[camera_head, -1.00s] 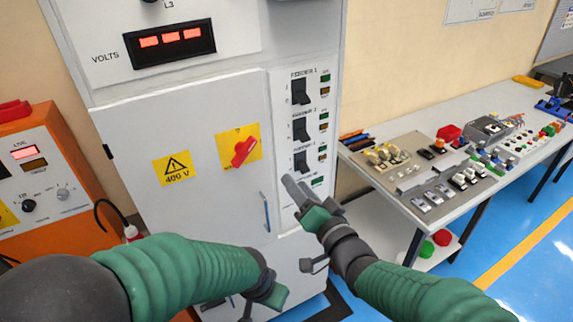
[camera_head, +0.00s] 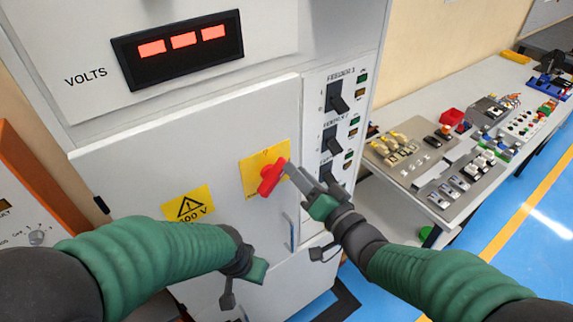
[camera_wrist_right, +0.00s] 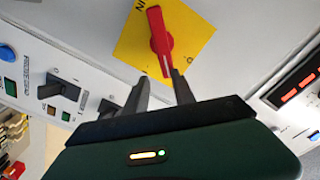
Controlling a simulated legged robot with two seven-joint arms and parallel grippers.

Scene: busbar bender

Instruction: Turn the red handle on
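The red handle (camera_head: 270,178) sits on a yellow plate (camera_head: 252,180) on the white cabinet door, tilted in the head view. It also shows in the right wrist view (camera_wrist_right: 158,40), over the yellow plate (camera_wrist_right: 188,35). My right gripper (camera_head: 290,170) is at the handle's right side. In the right wrist view its two fingers (camera_wrist_right: 161,80) are apart, with the handle's near end between or just ahead of the tips, closer to the right finger. Contact cannot be told. My left gripper (camera_head: 243,285) hangs low before the cabinet, away from the handle; its opening is unclear.
Black feeder switches (camera_head: 337,98) line the panel right of the door. A workbench (camera_head: 405,205) with electrical parts stands to the right. An orange cabinet (camera_head: 40,185) is at the left.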

